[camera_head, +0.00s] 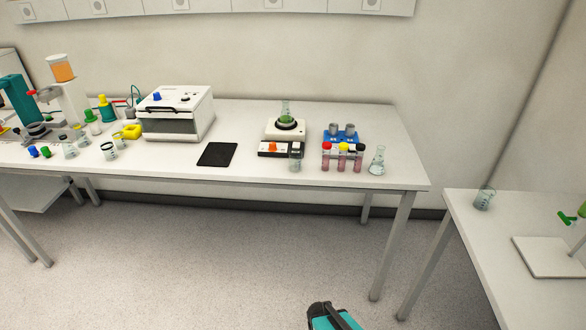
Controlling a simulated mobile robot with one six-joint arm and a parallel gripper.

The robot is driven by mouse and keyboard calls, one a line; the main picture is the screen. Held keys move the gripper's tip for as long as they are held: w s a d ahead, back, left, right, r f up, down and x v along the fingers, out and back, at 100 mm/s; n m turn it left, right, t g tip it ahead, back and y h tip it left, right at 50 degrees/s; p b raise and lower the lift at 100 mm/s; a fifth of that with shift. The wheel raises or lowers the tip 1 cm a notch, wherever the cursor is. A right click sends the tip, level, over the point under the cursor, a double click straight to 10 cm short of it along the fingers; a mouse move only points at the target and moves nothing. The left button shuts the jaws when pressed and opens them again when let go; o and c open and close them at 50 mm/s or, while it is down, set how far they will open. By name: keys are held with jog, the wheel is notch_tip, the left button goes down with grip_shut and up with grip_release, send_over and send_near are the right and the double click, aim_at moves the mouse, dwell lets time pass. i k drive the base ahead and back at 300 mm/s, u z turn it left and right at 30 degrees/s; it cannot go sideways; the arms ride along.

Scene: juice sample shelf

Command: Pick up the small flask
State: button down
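A small clear conical flask (377,161) stands upright near the right front end of the long white table (330,181), just right of a rack of capped tubes. Another flask (286,112), with green in it, stands on a white stirrer-like device (286,130) farther back. I cannot tell from size alone which is the smaller. A teal and black part, which looks like mine, shows at the bottom edge, far from both flasks. No gripper fingers can be made out.
A glass beaker (295,163), a black mat (217,154) and a white box device (177,113) are farther left. A second table (500,218) stands at right. The floor in front is clear.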

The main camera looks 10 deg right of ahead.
aim_at(286, 117)
jog(key=z, duration=0.1)
jog(key=i, duration=0.9)
jog(key=u, duration=0.05)
